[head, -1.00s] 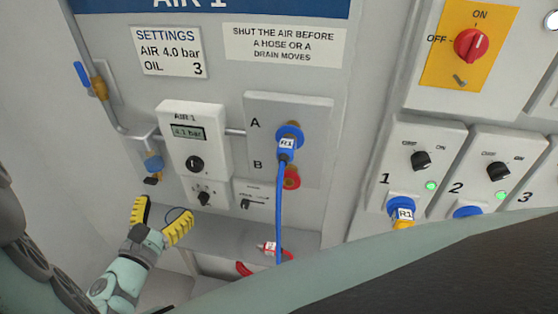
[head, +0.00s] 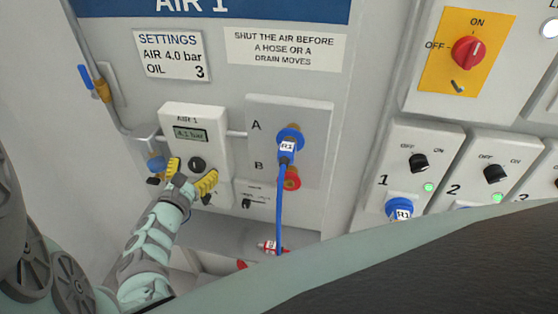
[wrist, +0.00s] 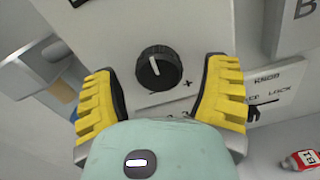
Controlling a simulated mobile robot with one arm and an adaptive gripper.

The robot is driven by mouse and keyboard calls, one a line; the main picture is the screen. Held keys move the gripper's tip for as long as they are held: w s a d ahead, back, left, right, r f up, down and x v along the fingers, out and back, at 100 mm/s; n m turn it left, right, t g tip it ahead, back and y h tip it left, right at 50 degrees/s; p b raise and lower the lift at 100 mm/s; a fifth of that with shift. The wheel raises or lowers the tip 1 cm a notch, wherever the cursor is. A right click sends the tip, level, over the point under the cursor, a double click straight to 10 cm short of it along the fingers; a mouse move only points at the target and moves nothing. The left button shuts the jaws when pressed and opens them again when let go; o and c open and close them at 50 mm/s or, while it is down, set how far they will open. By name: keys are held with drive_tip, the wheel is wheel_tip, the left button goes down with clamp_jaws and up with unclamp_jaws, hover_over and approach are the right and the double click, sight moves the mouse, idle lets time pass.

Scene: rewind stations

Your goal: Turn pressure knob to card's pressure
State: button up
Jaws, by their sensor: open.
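The black pressure knob (head: 197,164) sits on the white AIR 1 unit (head: 215,135), below a display (head: 190,134) reading 4.1 bar. The settings card (head: 171,54) says AIR 4.0 bar, OIL 3. My gripper (head: 192,180) is open just in front of the knob. In the wrist view, the knob (wrist: 155,67) lies between and beyond the yellow fingers of my gripper (wrist: 163,95), with a gap on both sides. Its white pointer line points up, slightly left, and a plus mark shows at its lower right. The lower dial is mostly hidden behind my gripper.
A knob lock slider (head: 250,201) is right of my gripper. A blue hose (head: 281,210) hangs from port A on the grey plate (head: 258,110). A blue-handled valve (head: 86,78) is on the left wall. A red-tagged fitting (head: 270,247) lies below.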

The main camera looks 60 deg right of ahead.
drive_tip(key=shift+o, duration=0.3)
drive_tip(key=c, duration=1.2)
drive_tip(key=shift+a, duration=0.1)
drive_tip(key=shift+c, duration=0.2)
drive_tip(key=shift+n+p, duration=0.4)
drive_tip(key=o, duration=1.2)
drive_tip(key=v, duration=1.2)
